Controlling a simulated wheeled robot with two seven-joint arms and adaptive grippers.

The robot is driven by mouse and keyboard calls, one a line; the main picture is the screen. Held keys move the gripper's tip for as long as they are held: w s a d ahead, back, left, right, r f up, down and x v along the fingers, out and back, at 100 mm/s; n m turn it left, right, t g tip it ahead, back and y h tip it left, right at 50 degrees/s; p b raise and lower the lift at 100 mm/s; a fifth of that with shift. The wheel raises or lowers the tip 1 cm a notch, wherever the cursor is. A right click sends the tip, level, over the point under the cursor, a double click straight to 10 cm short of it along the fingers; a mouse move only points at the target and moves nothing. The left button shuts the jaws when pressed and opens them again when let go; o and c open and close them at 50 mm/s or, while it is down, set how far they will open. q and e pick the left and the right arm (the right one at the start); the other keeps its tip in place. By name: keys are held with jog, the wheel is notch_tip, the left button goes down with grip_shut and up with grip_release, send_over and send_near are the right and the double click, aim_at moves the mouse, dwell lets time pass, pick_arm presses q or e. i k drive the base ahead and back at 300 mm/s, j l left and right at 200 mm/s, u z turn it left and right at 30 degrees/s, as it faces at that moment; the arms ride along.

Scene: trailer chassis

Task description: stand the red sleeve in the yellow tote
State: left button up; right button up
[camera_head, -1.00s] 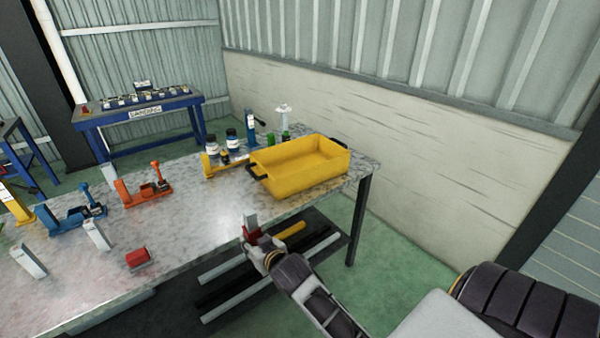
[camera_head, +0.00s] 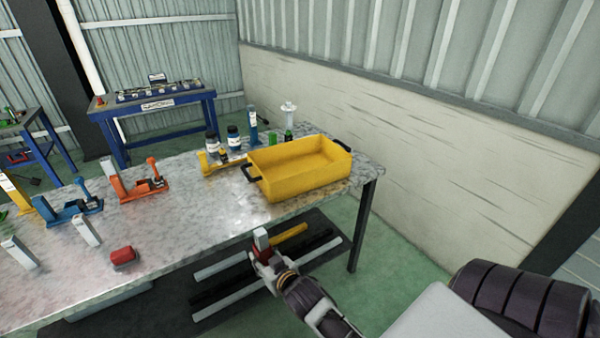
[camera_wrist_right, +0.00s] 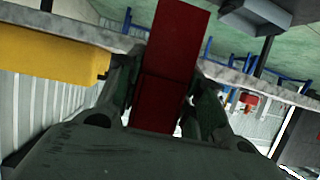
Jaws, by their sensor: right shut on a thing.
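The yellow tote (camera_head: 312,186) stands open on the far right end of the marble-topped table, with black handles at its ends. My right gripper (camera_head: 264,254) is shut on the red sleeve (camera_head: 261,235), off the table's front edge, nearer to me than the tote. In the head view the sleeve looks roughly upright, with a pale top or face; its lower part is hidden by the fingers. The right wrist view shows the long red sleeve (camera_wrist_right: 172,50) between the fingers (camera_wrist_right: 160,110), with the tote (camera_wrist_right: 50,62) at the left. My left gripper is not in view.
Bottles (camera_head: 233,138), a yellow fixture (camera_head: 210,165) and a blue upright piece (camera_head: 253,125) stand behind and left of the tote. Orange (camera_head: 140,190) and blue (camera_head: 72,210) fixtures, pale blocks and a red block (camera_head: 123,256) occupy the left. The table's middle front is clear.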

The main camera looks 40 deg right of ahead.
aim_at(296, 170)
jog(key=l+u, duration=0.1)
jog(key=l, duration=0.3)
jog(key=k+l+u, duration=0.15)
jog(key=l, duration=0.25)
jog(key=l+u, duration=0.1)
jog(key=l, duration=0.35)
jog(key=k+l+u, duration=0.15)
jog(key=l, duration=0.25)
jog(key=k+l+u, duration=0.1)
jog(key=l, duration=0.3)
jog(key=k+l+u, duration=0.15)
jog(key=l, duration=0.2)
jog(key=i, duration=0.05)
